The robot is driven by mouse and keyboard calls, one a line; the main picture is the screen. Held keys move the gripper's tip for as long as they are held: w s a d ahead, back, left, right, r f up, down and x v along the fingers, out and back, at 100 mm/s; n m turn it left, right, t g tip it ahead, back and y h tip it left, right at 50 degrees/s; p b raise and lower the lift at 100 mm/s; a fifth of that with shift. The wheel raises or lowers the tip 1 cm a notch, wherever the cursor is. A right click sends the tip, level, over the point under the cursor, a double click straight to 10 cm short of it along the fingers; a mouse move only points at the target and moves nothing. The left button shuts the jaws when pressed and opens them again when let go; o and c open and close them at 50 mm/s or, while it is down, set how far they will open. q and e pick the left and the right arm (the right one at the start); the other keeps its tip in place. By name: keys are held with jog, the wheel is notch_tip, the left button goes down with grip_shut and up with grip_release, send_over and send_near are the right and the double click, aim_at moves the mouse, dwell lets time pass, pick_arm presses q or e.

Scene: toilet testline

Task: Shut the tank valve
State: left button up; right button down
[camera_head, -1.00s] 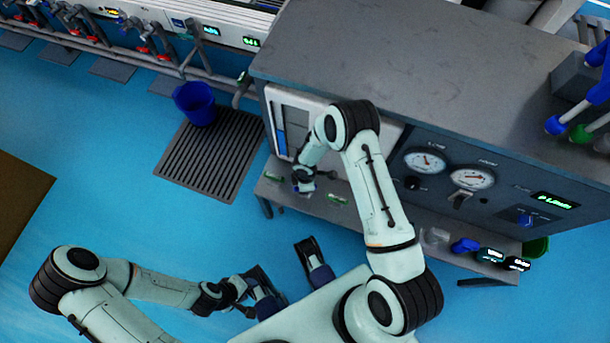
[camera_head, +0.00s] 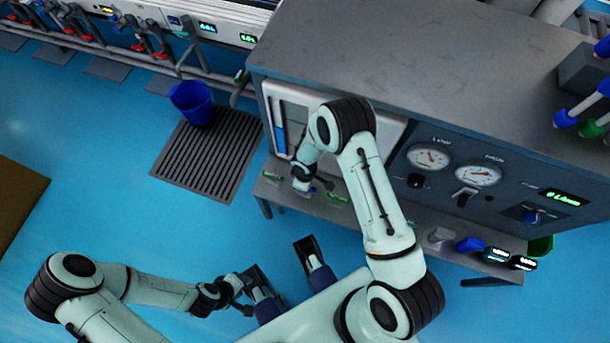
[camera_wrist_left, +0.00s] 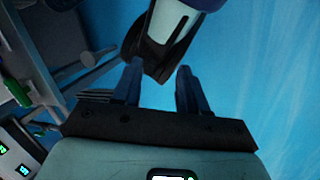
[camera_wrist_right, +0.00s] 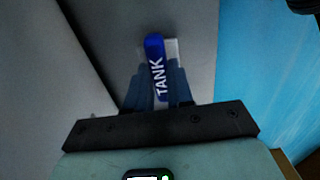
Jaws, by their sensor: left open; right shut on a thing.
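The tank valve's blue handle (camera_wrist_right: 154,47), lettered "TANK", shows in the right wrist view against a grey panel. My right gripper (camera_wrist_right: 156,88) is shut on it, one finger on each side of its lower part. In the head view, my right gripper (camera_head: 312,186) is low at the front of the grey test bench, and the handle is mostly hidden there by my arm. My left gripper (camera_head: 240,290) is open and empty, held over the blue floor away from the bench. Its spread fingers also show in the left wrist view (camera_wrist_left: 155,85).
The bench top (camera_head: 430,75) is grey and bare near its front. The front panel carries a LOW gauge (camera_head: 428,157), a HIGH gauge (camera_head: 478,174) and a green display (camera_head: 562,198). A blue bucket (camera_head: 192,100) stands by a floor grate (camera_head: 208,150).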

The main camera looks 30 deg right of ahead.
jog(key=c, duration=1)
grip_release()
pick_arm(q)
jog(key=s+r+p, duration=0.1)
jog(key=s+r+g+p, duration=0.1)
jog(key=shift+s+d+r+p, duration=0.25)
jog(key=shift+d+r+p, duration=0.15)
pick_arm(e)
notch_tip(320, 180, up, 14)
jog(key=shift+f, duration=0.25)
jog(key=shift+f, duration=0.1)
